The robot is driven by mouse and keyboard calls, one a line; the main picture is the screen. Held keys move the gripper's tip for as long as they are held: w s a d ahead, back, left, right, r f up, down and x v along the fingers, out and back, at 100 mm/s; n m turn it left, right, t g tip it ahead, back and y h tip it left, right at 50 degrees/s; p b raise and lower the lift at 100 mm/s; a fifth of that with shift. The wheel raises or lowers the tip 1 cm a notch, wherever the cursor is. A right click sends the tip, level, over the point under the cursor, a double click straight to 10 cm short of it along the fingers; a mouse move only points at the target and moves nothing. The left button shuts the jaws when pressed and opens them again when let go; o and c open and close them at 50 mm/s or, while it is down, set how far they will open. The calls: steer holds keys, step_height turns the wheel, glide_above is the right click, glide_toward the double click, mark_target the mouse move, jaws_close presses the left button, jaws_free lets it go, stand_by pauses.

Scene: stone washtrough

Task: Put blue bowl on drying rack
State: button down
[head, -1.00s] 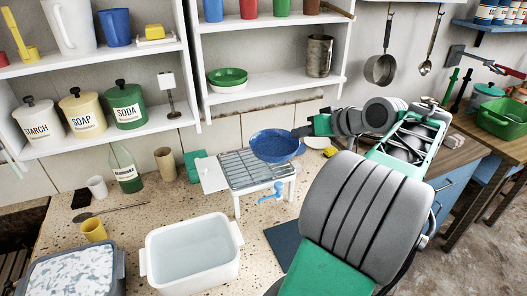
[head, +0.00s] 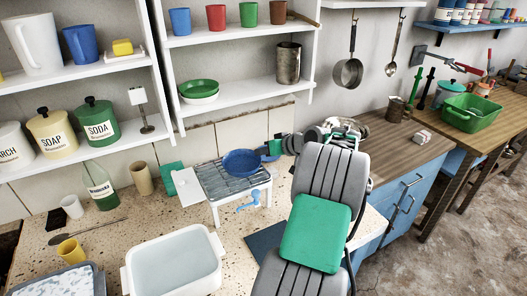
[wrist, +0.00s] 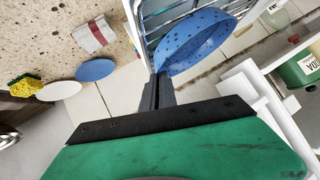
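The blue bowl (head: 241,163) is over the right back part of the drying rack (head: 213,187), tilted. The head view does not settle whether it touches the rack's bars. In the wrist view the speckled bowl (wrist: 190,45) is at the fingertips, with the rack's bars (wrist: 150,12) behind it. My gripper (head: 268,153) reaches in from the right. In the wrist view its dark fingers (wrist: 160,88) are close together at the bowl's rim, shut on it. My arm hides part of the counter to the right of the rack.
A white basin (head: 175,262) stands in front of the rack, and a blue tap-like piece (head: 250,198) sticks out from the rack's front. Shelves with green bowls (head: 199,90) hang behind. A blue oval (wrist: 95,70) and yellow sponge (wrist: 25,90) lie on the counter.

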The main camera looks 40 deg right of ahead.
steer(key=shift+f, duration=0.1)
steer(key=shift+f, duration=0.15)
steer(key=c, duration=1.7)
jaws_free()
